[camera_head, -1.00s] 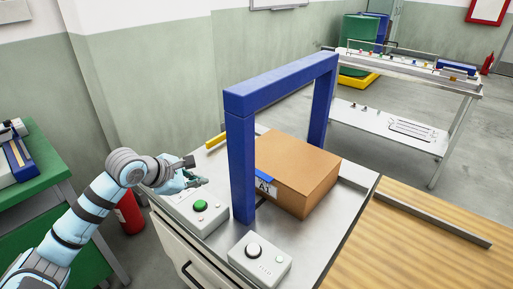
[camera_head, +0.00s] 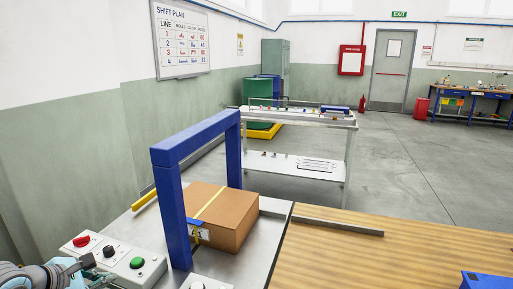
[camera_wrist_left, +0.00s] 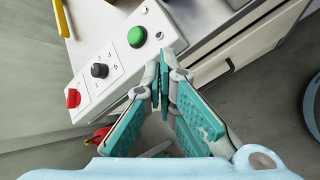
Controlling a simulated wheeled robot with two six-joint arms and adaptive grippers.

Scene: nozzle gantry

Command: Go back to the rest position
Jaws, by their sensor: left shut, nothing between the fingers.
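My left gripper (camera_head: 90,270) is at the bottom left edge of the head view, close beside the control box (camera_head: 110,255) with red, black and green knobs. In the left wrist view its fingers (camera_wrist_left: 165,72) are together with nothing between them, just off the green button (camera_wrist_left: 137,37). The blue gantry (camera_head: 174,210) stands over the metal table (camera_head: 262,252). A brown carton (camera_head: 236,218) sits under and behind the gantry, with a yellow strip across its top and a label on its front. My right gripper is not in view.
A second control box with a white button (camera_head: 197,284) is cut off at the bottom edge. A wooden-topped surface (camera_head: 380,255) lies to the right. A white bench (camera_head: 300,167) stands behind. The grey floor at right is open.

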